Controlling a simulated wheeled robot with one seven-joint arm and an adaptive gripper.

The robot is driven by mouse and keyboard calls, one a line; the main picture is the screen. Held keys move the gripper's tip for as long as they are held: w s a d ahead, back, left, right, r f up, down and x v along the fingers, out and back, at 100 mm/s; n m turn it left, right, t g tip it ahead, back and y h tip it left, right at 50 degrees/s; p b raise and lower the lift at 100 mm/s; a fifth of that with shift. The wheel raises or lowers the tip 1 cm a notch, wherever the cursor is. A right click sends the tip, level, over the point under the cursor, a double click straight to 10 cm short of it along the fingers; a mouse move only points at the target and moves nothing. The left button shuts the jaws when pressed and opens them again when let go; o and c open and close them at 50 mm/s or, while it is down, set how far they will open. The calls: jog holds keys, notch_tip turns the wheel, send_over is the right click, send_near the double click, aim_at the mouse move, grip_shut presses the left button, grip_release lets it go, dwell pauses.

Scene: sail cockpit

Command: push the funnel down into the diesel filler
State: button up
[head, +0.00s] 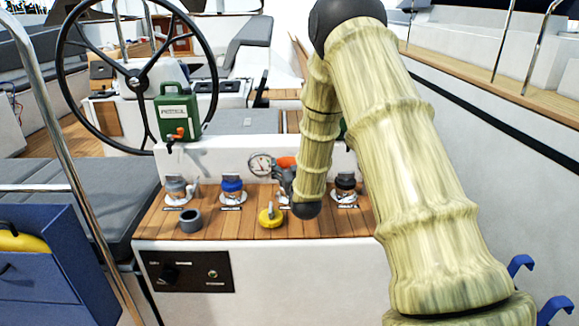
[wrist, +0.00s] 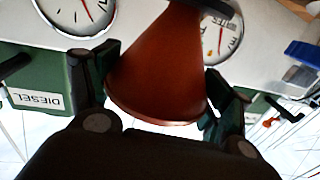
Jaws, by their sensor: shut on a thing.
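An orange-red funnel (wrist: 160,70) fills the middle of the wrist view, with its wide rim towards the camera. My gripper (wrist: 158,82) is shut on it, one finger on each side. In the head view a small orange part of the funnel (head: 286,161) shows beside my gripper (head: 284,174), above the teak filler panel. The funnel's lower end and the filler opening under it are hidden, so I cannot tell whether the spout is in. A yellow cap (head: 270,216) lies on the teak in front of my gripper.
A gauge (head: 261,164) stands behind. Green cans stand around, one marked DIESEL (wrist: 35,99).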

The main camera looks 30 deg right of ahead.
jog(key=shift+f+b, duration=0.35)
jog(key=shift+f, duration=0.25)
jog(key=o, duration=0.8)
jog(key=shift+c, duration=0.2)
jog(key=v, duration=1.1)
dwell(0.5)
